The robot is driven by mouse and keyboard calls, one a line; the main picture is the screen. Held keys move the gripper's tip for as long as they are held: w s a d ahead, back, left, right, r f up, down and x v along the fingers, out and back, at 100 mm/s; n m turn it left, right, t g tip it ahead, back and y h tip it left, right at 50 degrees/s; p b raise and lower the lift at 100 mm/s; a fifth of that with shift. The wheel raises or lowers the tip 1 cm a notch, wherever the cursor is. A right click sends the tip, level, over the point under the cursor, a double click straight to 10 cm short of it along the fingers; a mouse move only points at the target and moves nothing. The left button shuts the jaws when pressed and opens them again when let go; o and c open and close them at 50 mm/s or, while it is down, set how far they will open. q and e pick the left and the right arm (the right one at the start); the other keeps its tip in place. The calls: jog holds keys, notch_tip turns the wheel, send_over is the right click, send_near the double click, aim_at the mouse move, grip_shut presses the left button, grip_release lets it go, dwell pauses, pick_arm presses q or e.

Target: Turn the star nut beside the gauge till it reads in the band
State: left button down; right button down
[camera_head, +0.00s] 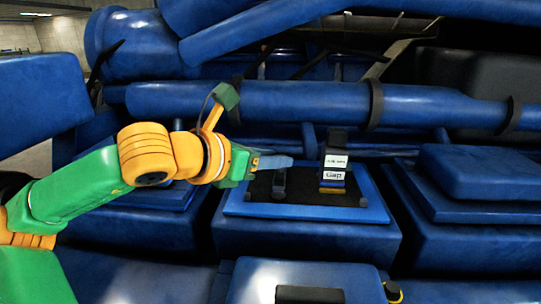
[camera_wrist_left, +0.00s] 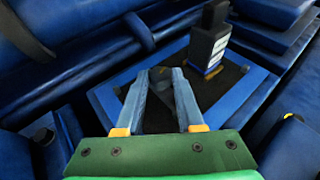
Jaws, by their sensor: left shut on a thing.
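The gauge (camera_head: 335,163) is a dark upright block with a small white readout and a label "Gap"; the readout is too small to read. It also shows in the left wrist view (camera_wrist_left: 209,47). It stands on a black plate in a blue-rimmed tray (camera_head: 300,212). In the left wrist view the fingers (camera_wrist_left: 165,78) converge there. My right gripper is not in view.
A thick blue pipe (camera_head: 290,102) runs across behind the tray, with more pipes above. Stepped blue blocks (camera_head: 480,180) stand to the right. Another blue block (camera_head: 300,275) is in front. There is open space above the tray's front part.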

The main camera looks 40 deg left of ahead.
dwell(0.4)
pick_arm(q)
jog(key=c, duration=0.5)
grip_release()
jog(key=shift+s+b, duration=0.2)
jog(key=shift+b, duration=0.15)
jog(key=b+v, duration=0.3)
jog(key=v, duration=0.3)
jog(key=shift+s+r, duration=0.1)
jog(key=shift+s, duration=0.05)
jog(key=shift+s+r, duration=0.15)
jog(key=shift+s, duration=0.15)
jog(key=shift+w, duration=0.1)
